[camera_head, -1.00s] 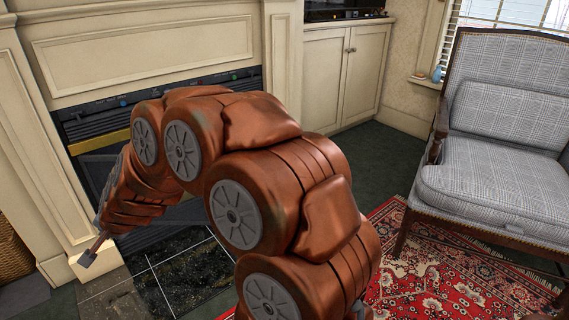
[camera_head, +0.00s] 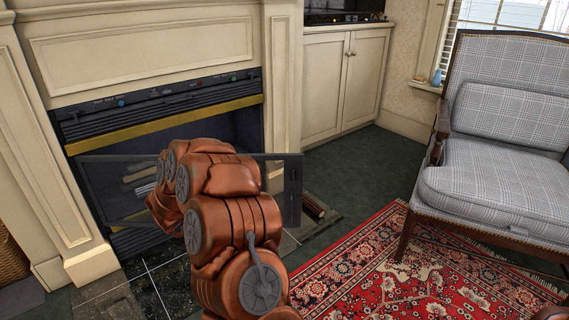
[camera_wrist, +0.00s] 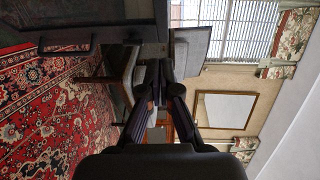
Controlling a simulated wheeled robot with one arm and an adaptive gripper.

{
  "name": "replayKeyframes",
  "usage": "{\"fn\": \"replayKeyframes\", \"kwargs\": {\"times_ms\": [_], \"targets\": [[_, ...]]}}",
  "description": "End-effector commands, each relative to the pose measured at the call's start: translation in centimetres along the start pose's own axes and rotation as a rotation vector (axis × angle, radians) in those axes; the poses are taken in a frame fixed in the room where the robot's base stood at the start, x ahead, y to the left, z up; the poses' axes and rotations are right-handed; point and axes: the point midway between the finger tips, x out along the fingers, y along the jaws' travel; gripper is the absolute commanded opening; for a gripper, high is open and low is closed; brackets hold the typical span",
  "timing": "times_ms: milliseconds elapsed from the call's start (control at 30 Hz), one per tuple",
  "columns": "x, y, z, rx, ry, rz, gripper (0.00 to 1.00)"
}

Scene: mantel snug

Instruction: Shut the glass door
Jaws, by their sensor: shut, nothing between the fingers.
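The glass door (camera_head: 292,192) has a dark frame and a see-through pane. In the head view it stands open in front of the fireplace, its right edge with an upright handle reaching past the opening. My arm hides part of its lower middle. In the wrist view a dark panel, apparently the door (camera_wrist: 105,18), fills the upper left, with a bar handle on it. My gripper (camera_wrist: 154,82) is shut and empty there, just beside and below the panel's edge; I cannot tell whether they touch. The gripper is hidden behind my arm in the head view.
The fireplace (camera_head: 165,122) has a brass strip above its opening and logs (camera_head: 145,188) inside. More logs (camera_head: 314,208) lie right of the door. A plaid armchair (camera_head: 490,185) stands at right on a red patterned rug (camera_head: 400,275). Green floor is clear before the cabinet (camera_head: 345,80).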

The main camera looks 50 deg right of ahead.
Motion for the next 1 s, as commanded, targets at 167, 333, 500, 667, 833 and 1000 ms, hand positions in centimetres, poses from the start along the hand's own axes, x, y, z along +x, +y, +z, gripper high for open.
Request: {"fn": "replayKeyframes", "kwargs": {"times_ms": [167,333,500,667,833,1000], "targets": [[0.9,0.1,-2.6,0.009,0.101,-0.058,0.00],[1.8,0.1,-3.2,0.013,0.118,-0.068,0.00],[3.6,-0.1,-3.4,0.013,0.117,-0.070,0.00],[5.6,-0.1,-3.6,0.013,0.116,-0.068,0.00],[7.8,-0.3,-3.8,0.015,0.116,-0.069,0.00],[10.0,-0.5,-4.1,0.014,0.117,-0.069,0.00]]}}
